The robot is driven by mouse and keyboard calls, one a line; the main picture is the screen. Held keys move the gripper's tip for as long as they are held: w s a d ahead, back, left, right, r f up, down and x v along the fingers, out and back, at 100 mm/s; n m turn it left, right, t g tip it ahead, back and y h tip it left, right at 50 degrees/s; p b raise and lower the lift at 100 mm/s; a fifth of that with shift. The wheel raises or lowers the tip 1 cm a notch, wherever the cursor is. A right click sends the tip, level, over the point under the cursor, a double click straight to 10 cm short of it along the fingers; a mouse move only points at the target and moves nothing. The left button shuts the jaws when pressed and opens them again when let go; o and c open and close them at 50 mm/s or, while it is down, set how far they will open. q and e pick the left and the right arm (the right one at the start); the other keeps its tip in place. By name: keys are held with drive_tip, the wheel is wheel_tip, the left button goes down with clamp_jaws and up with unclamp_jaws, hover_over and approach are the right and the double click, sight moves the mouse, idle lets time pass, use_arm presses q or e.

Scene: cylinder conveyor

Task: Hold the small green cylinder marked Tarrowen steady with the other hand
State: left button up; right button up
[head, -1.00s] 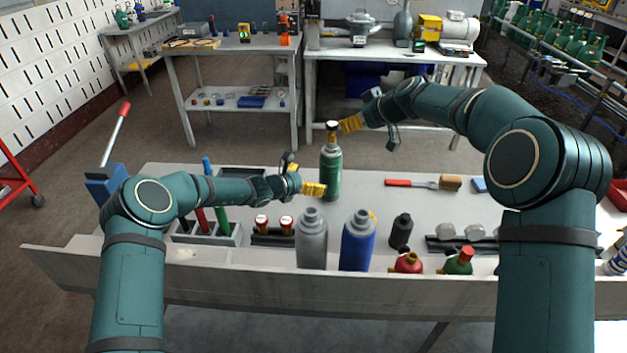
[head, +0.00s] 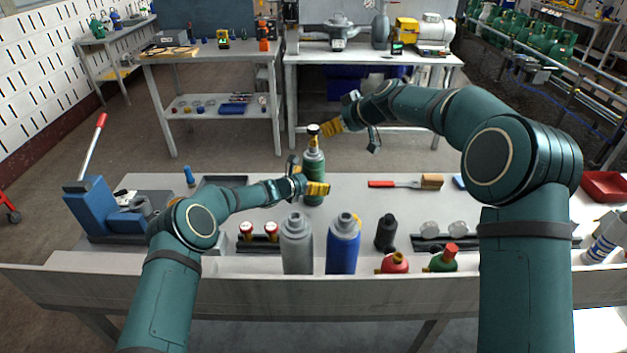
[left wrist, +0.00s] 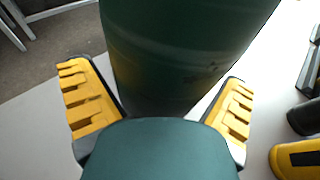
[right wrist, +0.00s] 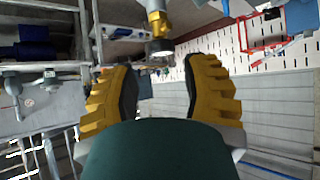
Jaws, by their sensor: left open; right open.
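My left gripper (head: 318,188) is at the cylinder's lower body on the near side. In the left wrist view the cylinder's dark green wall (left wrist: 185,50) fills the space ahead of the two open yellow fingers; contact cannot be told. My right gripper (head: 330,128) is open beside the valve, to its right.
A grey cylinder (head: 297,245), a blue cylinder (head: 343,246) and a small black one (head: 386,233) stand in front. A brush (head: 405,183) lies to the right. A blue device (head: 95,208) stands at left.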

use_arm(q)
drive_tip(key=c, duration=1.2)
drive_tip(key=o, duration=0.4)
drive_tip(key=shift+c, duration=0.2)
drive_tip(key=c, duration=0.4)
use_arm(e)
drive_tip(key=o, duration=0.5)
drive_tip(key=shift+a, duration=0.1)
drive_tip(key=m+t+h, duration=0.6)
drive_tip(key=m+h, duration=0.3)
drive_tip(key=m, duration=0.1)
approach(313, 136)
drive_tip(key=x, duration=1.1)
